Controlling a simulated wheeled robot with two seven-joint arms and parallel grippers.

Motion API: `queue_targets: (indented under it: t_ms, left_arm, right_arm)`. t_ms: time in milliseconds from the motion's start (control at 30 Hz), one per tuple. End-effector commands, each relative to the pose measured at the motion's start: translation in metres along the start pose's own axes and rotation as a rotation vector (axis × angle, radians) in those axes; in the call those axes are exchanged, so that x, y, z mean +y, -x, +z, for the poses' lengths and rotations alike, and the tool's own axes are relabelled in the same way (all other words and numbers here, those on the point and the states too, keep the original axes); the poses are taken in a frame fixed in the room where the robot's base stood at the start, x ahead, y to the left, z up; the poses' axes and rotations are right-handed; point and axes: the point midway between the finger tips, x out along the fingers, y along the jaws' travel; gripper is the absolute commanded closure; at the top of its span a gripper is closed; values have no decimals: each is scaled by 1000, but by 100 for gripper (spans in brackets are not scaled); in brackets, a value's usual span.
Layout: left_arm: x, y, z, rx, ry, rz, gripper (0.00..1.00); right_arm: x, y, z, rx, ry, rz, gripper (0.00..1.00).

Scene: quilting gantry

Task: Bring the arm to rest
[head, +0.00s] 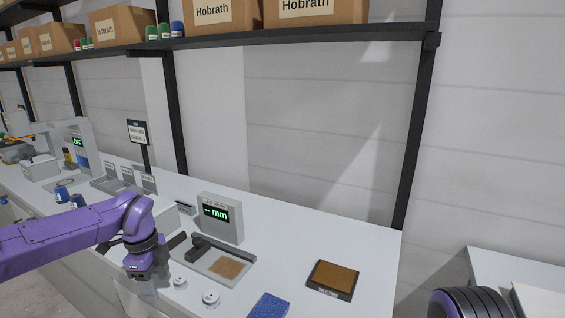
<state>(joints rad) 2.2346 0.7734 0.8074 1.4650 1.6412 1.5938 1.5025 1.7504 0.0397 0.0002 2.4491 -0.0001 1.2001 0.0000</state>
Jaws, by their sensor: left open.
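My left arm comes in from the left, purple with a dark wrist, above the front of the white bench (330,240). My left gripper (150,284) hangs at its end, pointing down near the bench's front edge. It is open, and I see nothing held in it. Its fingertips are small and hard to make out. It is left of a grey tray (213,261) with a tan patch in it. A dark, purple-ringed part of my own body shows at the lower right. My right gripper is not in view.
A grey gauge with a green "mm" display (220,217) stands behind the tray. Two small white round pieces (210,300) lie near the gripper. A blue block (269,306) and a brown-topped pad (333,279) lie to the right. A shelf with boxes (221,14) runs above.

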Motion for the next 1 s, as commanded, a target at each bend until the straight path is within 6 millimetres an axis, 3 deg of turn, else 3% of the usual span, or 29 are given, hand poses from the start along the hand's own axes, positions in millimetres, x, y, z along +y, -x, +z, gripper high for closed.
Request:
queue_targets:
  t_ms: [167,267,333,367,467,500,600,633,700,800,900,1000]
  left_arm:
    - [24,-65,11,-231,-340,93,44]
    - [45,-109,19,-383,-643,188,44]
    - [66,-146,25,-500,-950,292,44]
    - [77,-164,27,-550,-1116,351,44]
    - [131,-225,32,-668,-1839,614,44]
    - [160,-248,32,-670,-2171,728,44]
    - [235,-286,26,-554,-2931,943,44]
    - [256,-292,24,449,2807,-881,44]
    - [300,-300,22,258,2523,-740,44]
    - [341,-302,20,111,2268,-602,44]
    - [358,-302,10,59,2160,-539,44]
    - [360,-302,9,54,2143,-530,44]
  right_arm:
    - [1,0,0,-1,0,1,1]
    - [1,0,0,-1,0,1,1]
    - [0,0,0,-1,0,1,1]
    - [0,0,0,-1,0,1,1]
    - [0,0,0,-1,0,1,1]
    - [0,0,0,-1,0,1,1]
    - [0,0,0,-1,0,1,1]
    - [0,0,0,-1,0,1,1]
    - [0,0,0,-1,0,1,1]
    - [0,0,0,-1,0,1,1]
    - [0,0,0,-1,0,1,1]
    - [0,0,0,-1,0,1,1]
